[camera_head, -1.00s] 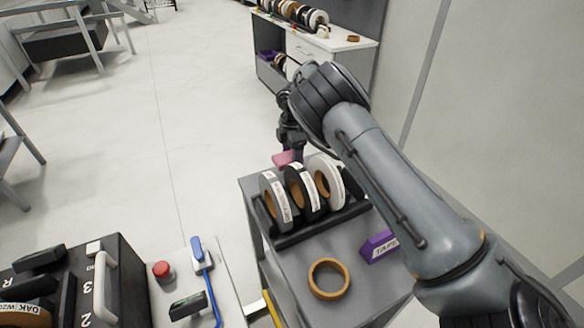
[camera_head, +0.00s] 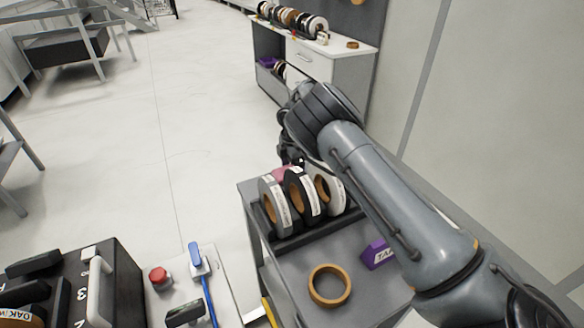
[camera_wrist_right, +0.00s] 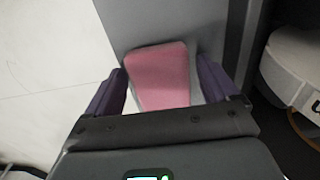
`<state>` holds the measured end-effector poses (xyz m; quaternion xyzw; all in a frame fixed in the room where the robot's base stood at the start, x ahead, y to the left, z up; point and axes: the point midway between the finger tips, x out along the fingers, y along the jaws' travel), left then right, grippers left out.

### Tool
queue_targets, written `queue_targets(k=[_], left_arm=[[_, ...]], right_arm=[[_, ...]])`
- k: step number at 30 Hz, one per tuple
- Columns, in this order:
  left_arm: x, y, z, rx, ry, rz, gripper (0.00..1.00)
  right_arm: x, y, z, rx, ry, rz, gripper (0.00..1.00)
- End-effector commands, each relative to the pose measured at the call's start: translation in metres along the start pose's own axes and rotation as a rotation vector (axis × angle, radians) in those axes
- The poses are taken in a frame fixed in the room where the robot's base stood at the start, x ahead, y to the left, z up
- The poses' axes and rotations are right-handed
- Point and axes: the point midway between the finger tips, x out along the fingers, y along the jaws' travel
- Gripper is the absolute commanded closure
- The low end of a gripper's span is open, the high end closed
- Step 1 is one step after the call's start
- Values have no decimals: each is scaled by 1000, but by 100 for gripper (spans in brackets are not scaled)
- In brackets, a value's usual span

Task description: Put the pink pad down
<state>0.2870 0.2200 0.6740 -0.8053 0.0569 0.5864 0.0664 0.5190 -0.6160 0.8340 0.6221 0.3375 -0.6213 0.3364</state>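The pink pad (camera_wrist_right: 160,75) lies between the two purple fingers of my right gripper (camera_wrist_right: 163,88) in the right wrist view, over the grey top of the cart. A gap shows between the pad and the right-hand finger; the left-hand finger is close beside the pad. The fingers look spread apart. In the head view the pad (camera_head: 281,174) is a small pink patch behind the tape rolls, mostly hidden. My right gripper (camera_head: 291,158) is above it at the cart's far end, its fingers hard to make out. My left gripper is not in view.
A rack of tape rolls (camera_head: 302,196) stands close to the pad. A loose tan ring (camera_head: 329,286) and a purple tape box (camera_head: 377,252) are on the grey cart. A red button (camera_head: 160,276) and a blue-handled tool (camera_head: 197,258) are to the left.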

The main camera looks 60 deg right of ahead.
Motion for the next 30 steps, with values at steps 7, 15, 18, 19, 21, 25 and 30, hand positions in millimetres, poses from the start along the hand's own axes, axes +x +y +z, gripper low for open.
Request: queue_targets(k=[7,15,18,19,21,25,30], left_arm=[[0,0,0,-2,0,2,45],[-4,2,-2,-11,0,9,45],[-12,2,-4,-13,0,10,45],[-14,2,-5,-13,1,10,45],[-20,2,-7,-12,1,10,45],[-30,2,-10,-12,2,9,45],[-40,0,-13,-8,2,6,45]], right_arm=[[0,0,0,0,0,0,7],[-16,0,0,0,1,2,7],[-31,0,0,0,1,2,7],[-37,0,0,0,1,2,7],[-50,1,0,0,2,3,7],[-75,0,0,0,2,2,7],[-102,0,0,1,1,1,7]])
